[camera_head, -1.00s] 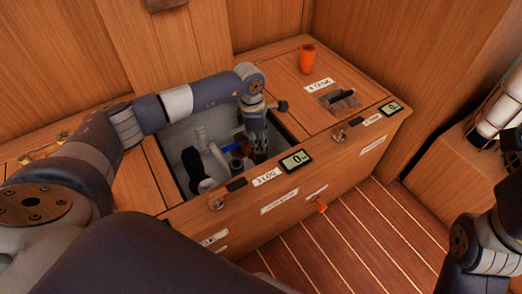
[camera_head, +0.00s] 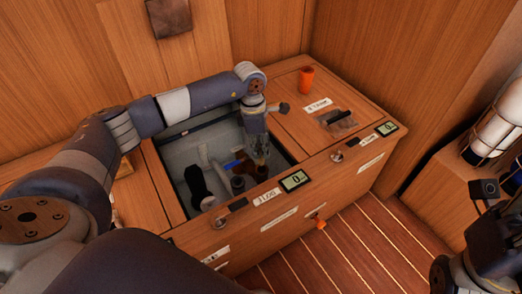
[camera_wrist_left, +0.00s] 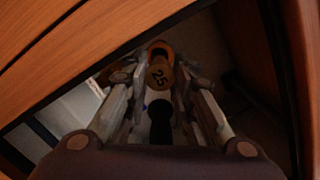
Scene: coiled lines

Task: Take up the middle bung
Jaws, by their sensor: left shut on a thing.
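My left gripper (camera_head: 261,158) reaches down into the open bay of the wooden counter. In the left wrist view its fingers (camera_wrist_left: 160,92) are closed around a tan, round-ended piece marked "25" (camera_wrist_left: 160,76), which looks like the middle bung. A dark cylindrical part lies just below the number, and an orange-brown ring shows behind it. In the head view the gripper hides the bung. Two dark round pieces (camera_head: 238,184) show in the bay close to the fingers. I cannot tell whether the bung is clear of its seat. My right arm's links show at the lower right, without visible fingers.
The open bay has pale walls (camera_head: 176,160) and holds a black upright piece (camera_head: 197,185), a blue part and pale pipework. A small display (camera_head: 295,181) sits on its front edge. An orange cup (camera_head: 306,79) stands on the counter at right. Open floor (camera_head: 330,255) lies in front.

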